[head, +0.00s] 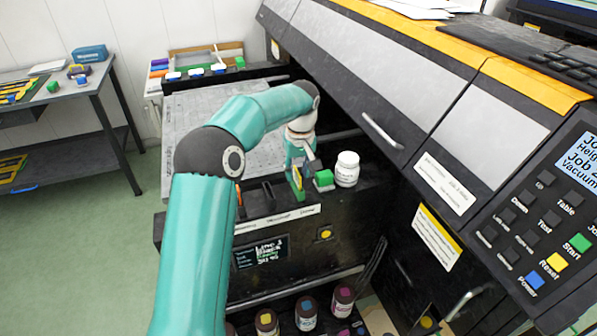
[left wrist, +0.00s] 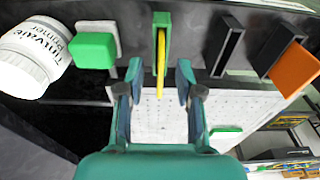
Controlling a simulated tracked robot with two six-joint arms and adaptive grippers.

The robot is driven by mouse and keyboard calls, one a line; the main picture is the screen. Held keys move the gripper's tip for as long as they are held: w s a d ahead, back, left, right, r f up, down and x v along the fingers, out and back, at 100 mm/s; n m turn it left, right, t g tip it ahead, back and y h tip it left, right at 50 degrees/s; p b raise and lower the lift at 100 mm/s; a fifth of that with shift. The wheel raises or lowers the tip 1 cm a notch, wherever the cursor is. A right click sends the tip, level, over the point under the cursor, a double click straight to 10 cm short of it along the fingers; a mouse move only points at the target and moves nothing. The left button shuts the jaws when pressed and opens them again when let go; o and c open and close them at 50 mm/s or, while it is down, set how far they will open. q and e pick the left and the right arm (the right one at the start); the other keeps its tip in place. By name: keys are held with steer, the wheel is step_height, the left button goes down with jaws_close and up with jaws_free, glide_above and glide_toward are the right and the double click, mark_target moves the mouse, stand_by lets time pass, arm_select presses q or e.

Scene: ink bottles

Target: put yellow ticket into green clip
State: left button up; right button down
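The green clip (left wrist: 161,18) is a narrow upright holder, near the top centre of the left wrist view. The yellow ticket (left wrist: 161,58) appears as a thin edge-on strip lined up inside the clip's slot; how deep it sits cannot be told. My left gripper (left wrist: 157,75) is open, with one finger on each side of the ticket and a visible gap to both. In the head view my left gripper (head: 299,160) is above the clip (head: 298,184) on the printer's front ledge, partly hiding clip and ticket. My right gripper is not in view.
A green block (left wrist: 93,50) and a white primer bottle (left wrist: 35,58) stand beside the clip. On the other side are an empty black holder (left wrist: 228,47) and one with an orange piece (left wrist: 295,68). The printer cover (head: 400,80) rises close by. Ink bottles (head: 306,312) stand below.

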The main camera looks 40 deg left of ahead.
arm_select(q)
step_height(320, 180, up, 12)
steer(key=d, duration=0.1)
steer(key=shift+s+d, duration=0.2)
steer(key=shift+s, duration=0.05)
stand_by(0.4)
steer(key=shift+f, duration=0.2)
